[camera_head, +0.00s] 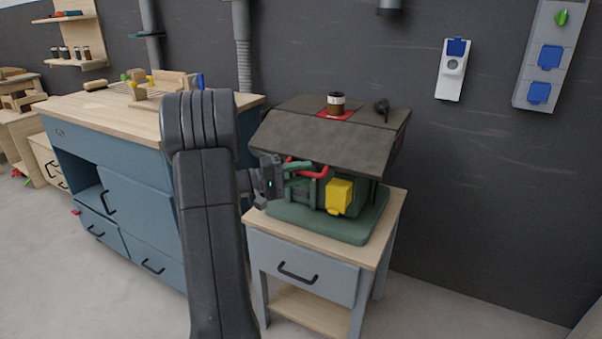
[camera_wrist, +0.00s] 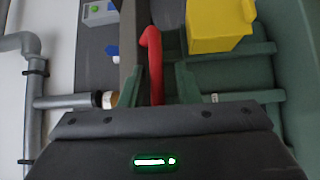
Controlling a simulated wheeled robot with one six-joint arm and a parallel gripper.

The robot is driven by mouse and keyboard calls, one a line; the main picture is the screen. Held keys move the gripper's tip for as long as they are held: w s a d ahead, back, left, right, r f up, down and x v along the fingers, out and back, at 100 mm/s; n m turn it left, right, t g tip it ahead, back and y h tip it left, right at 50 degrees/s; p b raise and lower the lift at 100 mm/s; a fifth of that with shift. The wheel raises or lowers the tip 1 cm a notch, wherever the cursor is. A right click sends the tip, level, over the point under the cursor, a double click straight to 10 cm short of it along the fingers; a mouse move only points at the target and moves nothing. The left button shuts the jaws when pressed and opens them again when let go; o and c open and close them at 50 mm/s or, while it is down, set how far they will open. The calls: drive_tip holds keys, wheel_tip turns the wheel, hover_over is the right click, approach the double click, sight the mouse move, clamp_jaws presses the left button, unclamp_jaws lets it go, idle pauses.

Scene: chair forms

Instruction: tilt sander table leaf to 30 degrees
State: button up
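The sander (camera_head: 315,218) is a green machine on a small wooden-topped cabinet. Its dark grey table leaf (camera_head: 315,140) slopes down toward the front above the green body. A red lever (camera_head: 319,173) shows under the leaf's front edge; in the wrist view the red lever (camera_wrist: 155,65) stands upright with a bent tip. My gripper (camera_head: 300,164) is at the machine's left front, beneath the leaf. In the wrist view its green fingers are open on either side of the lever, with gaps visible. A yellow box (camera_head: 339,195) is right of the lever. The angle scale is not readable.
A jar (camera_head: 336,103) on a red patch and a small dark object (camera_head: 382,108) sit on the machine's top. A blue workbench (camera_head: 130,205) stands close on the left. Wall sockets (camera_head: 453,68) are at right. Floor shows right of the cabinet.

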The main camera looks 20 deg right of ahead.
drive_tip(key=shift+r, duration=0.2)
drive_tip(key=shift+w+a, duration=0.1)
drive_tip(key=shift+a, duration=0.1)
drive_tip(key=a+f+p, duration=0.1)
drive_tip(key=a, duration=1.2)
drive_tip(key=shift+w+a, duration=0.2)
drive_tip(key=shift+w, duration=0.1)
drive_tip(key=shift+d, duration=0.15)
drive_tip(key=d, duration=0.9)
drive_tip(key=d+b, duration=0.1)
drive_tip(key=d, duration=0.3)
drive_tip(key=shift+s+d+r, duration=0.2)
drive_tip(key=shift+s+r, duration=0.2)
drive_tip(key=shift+r, duration=0.1)
